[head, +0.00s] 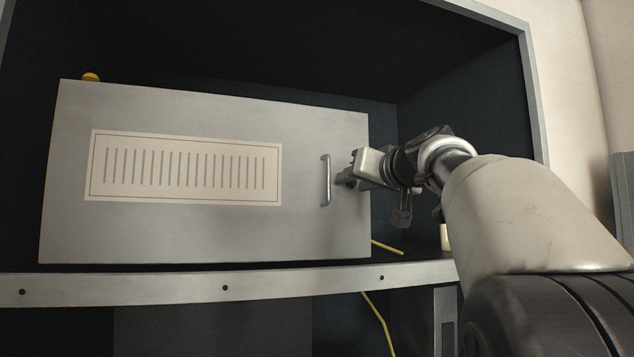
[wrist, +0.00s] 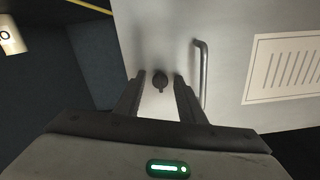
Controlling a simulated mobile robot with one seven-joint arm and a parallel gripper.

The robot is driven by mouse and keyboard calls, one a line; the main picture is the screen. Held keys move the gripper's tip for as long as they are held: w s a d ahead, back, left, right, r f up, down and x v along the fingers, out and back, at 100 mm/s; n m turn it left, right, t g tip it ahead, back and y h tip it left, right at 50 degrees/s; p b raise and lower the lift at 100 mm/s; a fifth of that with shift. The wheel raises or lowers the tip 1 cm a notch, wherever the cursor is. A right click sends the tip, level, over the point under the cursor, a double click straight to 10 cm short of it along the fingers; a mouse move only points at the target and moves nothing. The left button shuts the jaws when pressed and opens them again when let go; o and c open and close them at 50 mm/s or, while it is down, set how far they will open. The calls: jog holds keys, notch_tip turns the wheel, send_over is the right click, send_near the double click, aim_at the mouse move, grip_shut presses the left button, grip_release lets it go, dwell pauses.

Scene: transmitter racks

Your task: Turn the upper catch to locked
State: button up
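A small dark catch (wrist: 160,80) shows in the wrist view on the pale grey door panel (wrist: 158,30), beside the bar handle (wrist: 203,75). In the head view my gripper covers that spot, so I cannot make out the catch there. I see only this one catch and cannot read its setting from its outline. My gripper (head: 345,181) is at the right side of the grey panel, just right of the handle (head: 326,180). In the wrist view its two fingers are apart, one on each side of the catch, with a gap on both sides.
The panel has a slotted vent plate (head: 183,168) and an orange dome (head: 91,77) on top. A yellow cable (head: 388,247) runs at its lower right. The rack rail (head: 150,286) crosses below. A pale tag (wrist: 10,35) stands at one side. The dark rack interior right of the panel looks open.

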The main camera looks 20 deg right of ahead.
grip_shut()
jog(key=shift+m, duration=0.4)
jog(key=shift+a+r+m+p, duration=0.1)
jog(key=shift+m+p, duration=1.15)
jog(key=shift+m, duration=2.95)
jog(key=shift+r+m+p, duration=0.1)
jog(key=shift+m+p, duration=1.15)
jog(key=shift+m, duration=3.25)
